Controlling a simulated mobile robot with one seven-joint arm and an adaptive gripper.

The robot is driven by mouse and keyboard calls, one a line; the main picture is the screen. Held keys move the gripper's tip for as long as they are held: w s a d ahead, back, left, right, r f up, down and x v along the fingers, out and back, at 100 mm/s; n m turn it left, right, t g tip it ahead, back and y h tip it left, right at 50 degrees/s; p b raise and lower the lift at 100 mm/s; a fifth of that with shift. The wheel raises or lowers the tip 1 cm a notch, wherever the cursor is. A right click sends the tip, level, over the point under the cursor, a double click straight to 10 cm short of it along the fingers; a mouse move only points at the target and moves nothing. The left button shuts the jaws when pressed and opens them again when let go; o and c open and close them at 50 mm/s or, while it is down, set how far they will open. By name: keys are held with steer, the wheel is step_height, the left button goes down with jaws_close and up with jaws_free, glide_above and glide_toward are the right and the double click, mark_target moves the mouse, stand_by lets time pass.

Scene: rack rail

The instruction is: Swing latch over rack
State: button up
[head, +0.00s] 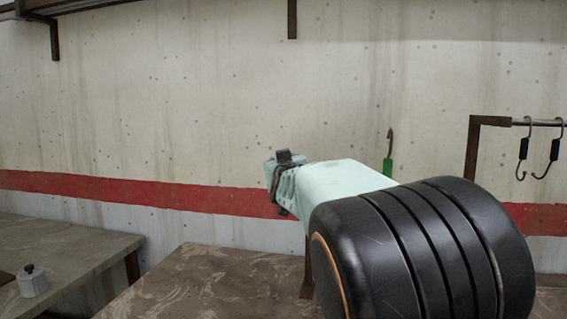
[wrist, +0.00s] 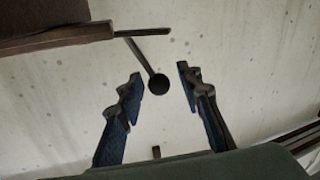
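My gripper (head: 281,192) is in the middle of the head view, at the end of my pale arm. In the wrist view my gripper (wrist: 160,80) is open, with its two blue-dark fingers apart. A black round knob (wrist: 159,84) on a thin rod, likely the latch, shows between the fingertips; I cannot tell how far beyond them it is. The rod meets a dark bar at upper left. In the head view the latch is not distinguishable. The rack (head: 472,150) has a brown post and a rail at right; my arm hides much of it.
Two black hooks (head: 538,150) hang on the rail at right. A green-handled hook (head: 388,165) stands behind my arm. A worktable (head: 190,280) lies below, and a side table (head: 75,245) at left bears a pale pot (head: 32,282).

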steer(key=s+d, duration=0.1)
steer(key=s, duration=1.1)
stand_by(0.4)
